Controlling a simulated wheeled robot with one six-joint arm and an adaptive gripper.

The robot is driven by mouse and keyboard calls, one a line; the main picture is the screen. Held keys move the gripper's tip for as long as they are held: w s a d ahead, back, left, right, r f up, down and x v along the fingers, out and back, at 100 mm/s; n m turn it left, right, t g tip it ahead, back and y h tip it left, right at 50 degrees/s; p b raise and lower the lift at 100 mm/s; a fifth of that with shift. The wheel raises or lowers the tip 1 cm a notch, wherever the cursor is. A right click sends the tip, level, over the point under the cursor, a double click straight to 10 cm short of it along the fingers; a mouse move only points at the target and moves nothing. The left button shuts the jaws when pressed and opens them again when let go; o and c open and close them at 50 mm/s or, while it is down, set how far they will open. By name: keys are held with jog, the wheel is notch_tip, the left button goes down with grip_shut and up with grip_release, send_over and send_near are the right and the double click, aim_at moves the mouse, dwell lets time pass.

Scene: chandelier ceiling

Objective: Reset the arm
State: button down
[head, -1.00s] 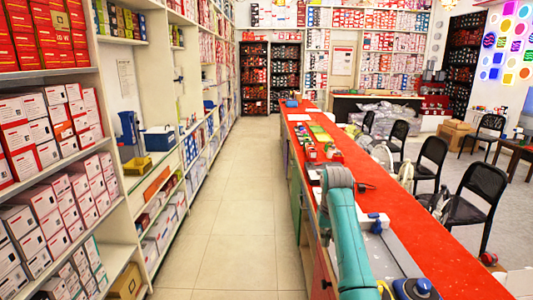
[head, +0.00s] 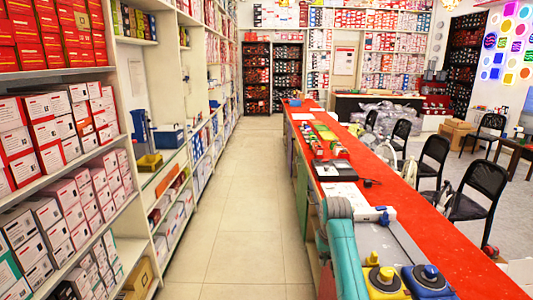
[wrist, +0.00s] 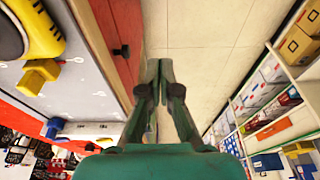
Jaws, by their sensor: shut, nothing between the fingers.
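My gripper (wrist: 158,72) shows in the wrist view with its two dark green fingers together and nothing between them. It is over the tiled floor (wrist: 205,35), beside the red counter side (wrist: 105,45). My teal arm (head: 347,262) rises at the bottom of the head view, beside the counter. The gripper's fingertips cannot be made out in the head view.
The long red counter (head: 423,225) runs along the right, with yellow (head: 382,284) and blue (head: 430,282) devices near me. Black chairs (head: 480,190) stand beyond it. Shelves of boxes (head: 75,145) line the left. The aisle (head: 240,200) between is clear.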

jog(key=s+f+t, duration=0.1)
jog(key=s+f, duration=0.5)
jog(key=f, duration=0.4)
jog(key=s+f+t, duration=0.2)
jog(key=s+f, duration=0.3)
jog(key=f, duration=0.6)
jog(key=s+f+t, duration=0.2)
jog(key=s+f, duration=0.2)
jog(key=s, duration=0.6)
jog(key=s+f+t, duration=0.1)
jog(key=s+f, duration=0.3)
jog(key=s, duration=0.7)
jog(key=s+r+t, duration=0.2)
jog(key=s+r, duration=0.2)
jog(key=s, duration=0.6)
jog(key=s+r+t, duration=0.1)
jog(key=s+r, duration=0.3)
jog(key=s, duration=0.7)
jog(key=s+r+t, duration=0.1)
jog(key=s+r, duration=0.5)
jog(key=r, duration=0.3)
jog(key=s+r+t, duration=0.2)
jog(key=s+r, duration=0.4)
jog(key=r, duration=0.3)
jog(key=shift+s+r, duration=0.2)
jog(key=shift+s, duration=0.1)
